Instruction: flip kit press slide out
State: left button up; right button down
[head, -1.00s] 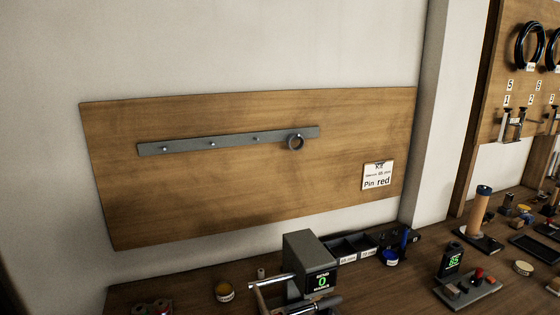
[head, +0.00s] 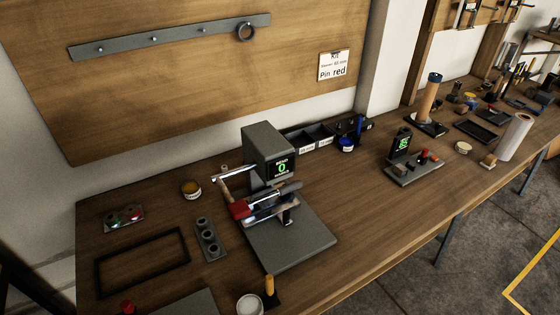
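A bench press (head: 268,152) stands on the wooden bench near the middle of the head view. Its front display reads a green 0. A flat grey base plate (head: 300,240) extends in front of it. A metal lever (head: 234,173) sticks out to the left of its head. Below the head are metal bars and a red part (head: 240,209); I cannot tell whether the slide is in or out. A kit card (head: 334,66) on the wooden board reads "Kit" and "Pin red", with a smaller sleeve line. Neither gripper is in view.
Bare bench lies between.

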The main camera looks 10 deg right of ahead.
aim_at(279, 206)
jog(key=l+u, duration=0.8)
jog(key=k+l+u, duration=0.15)
jog(key=l+u, duration=0.25)
